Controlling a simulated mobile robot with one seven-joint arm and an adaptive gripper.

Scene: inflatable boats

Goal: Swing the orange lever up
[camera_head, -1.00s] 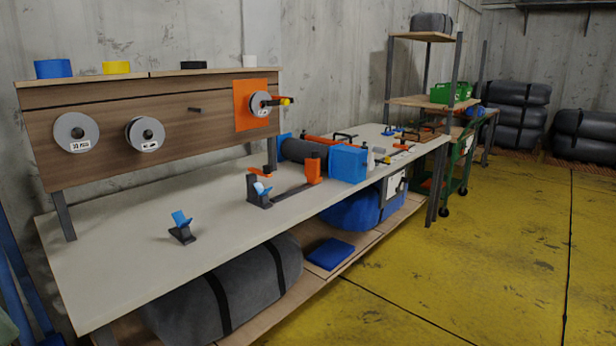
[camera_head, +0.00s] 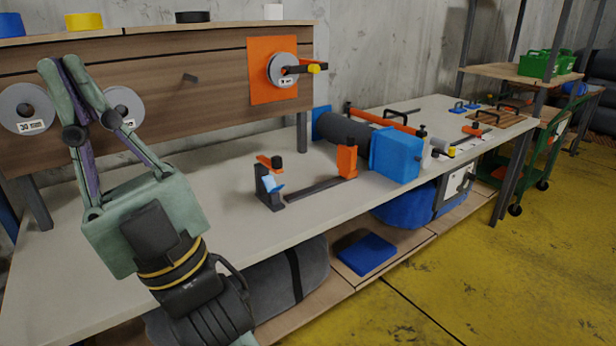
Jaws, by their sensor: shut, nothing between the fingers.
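A short orange lever (camera_head: 268,161) with a black knob tops the black left upright of a clamp-like fixture (camera_head: 300,190) on the workbench. A light blue piece (camera_head: 270,182) sits just below it. An orange block with a black knob (camera_head: 347,160) stands at the fixture's right end. A black handle with an orange part and yellow knob (camera_head: 314,68) also sticks out from a reel on the orange back-panel plate (camera_head: 262,84). My gripper (camera_head: 58,62) is shut and empty, raised at the left before the panel, apart from these orange parts.
The workbench top (camera_head: 225,207) is bare left of the fixture. A blue box (camera_head: 396,153) and a dark roll stand to its right. Grey reels (camera_head: 25,108) hang on the panel near my gripper. Yellow floor (camera_head: 460,270) lies open at the right.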

